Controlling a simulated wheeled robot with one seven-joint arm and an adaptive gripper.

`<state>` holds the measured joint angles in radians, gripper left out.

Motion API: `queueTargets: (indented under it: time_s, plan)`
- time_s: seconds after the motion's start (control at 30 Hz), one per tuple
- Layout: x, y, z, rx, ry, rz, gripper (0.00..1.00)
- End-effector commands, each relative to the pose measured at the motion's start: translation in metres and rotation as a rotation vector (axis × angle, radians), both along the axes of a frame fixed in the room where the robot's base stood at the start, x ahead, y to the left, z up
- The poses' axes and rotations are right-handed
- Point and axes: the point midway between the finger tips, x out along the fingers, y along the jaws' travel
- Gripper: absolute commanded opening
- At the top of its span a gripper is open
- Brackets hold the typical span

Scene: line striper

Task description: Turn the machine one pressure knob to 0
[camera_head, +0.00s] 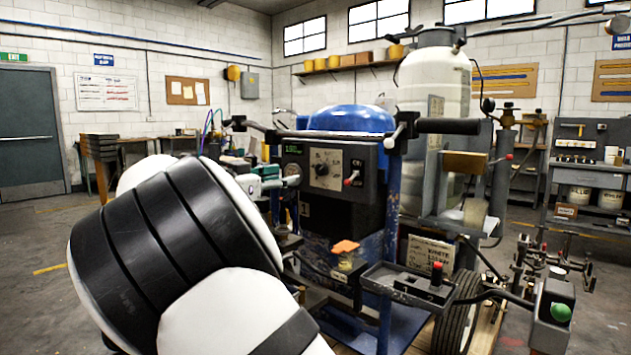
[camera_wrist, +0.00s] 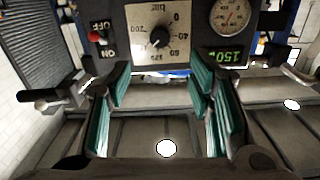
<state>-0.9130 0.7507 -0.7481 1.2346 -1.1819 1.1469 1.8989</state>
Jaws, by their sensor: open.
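The pressure knob (camera_head: 322,169) is a small black knob on a pale square dial plate on the machine's dark control box (camera_head: 338,205). In the wrist view the knob (camera_wrist: 159,38) shows with numbers around it and the word bar; its exact setting is too small to read surely. My gripper (camera_head: 274,182) is left of the dial in the head view. In the wrist view my gripper (camera_wrist: 159,74) has teal-padded fingers spread wide and empty, with the knob beyond the gap between them. I see no contact with the knob.
A red-tipped ON/OFF switch (camera_wrist: 97,36) and a green display (camera_wrist: 222,55) reading about 150 flank the dial. A handlebar (camera_head: 448,126) and blue tank (camera_head: 350,119) stand close by.

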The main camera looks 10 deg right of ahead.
Motion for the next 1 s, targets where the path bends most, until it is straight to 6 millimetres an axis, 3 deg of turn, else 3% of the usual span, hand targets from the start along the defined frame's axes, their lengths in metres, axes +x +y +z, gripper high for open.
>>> queueTargets:
  time_s: [0.63, 1.0]
  plan:
    - [0.064, -0.09, 0.0, 0.0, -0.001, -0.003, 0.48]
    - [0.08, -0.11, 0.0, 0.001, 0.001, 0.0, 0.48]
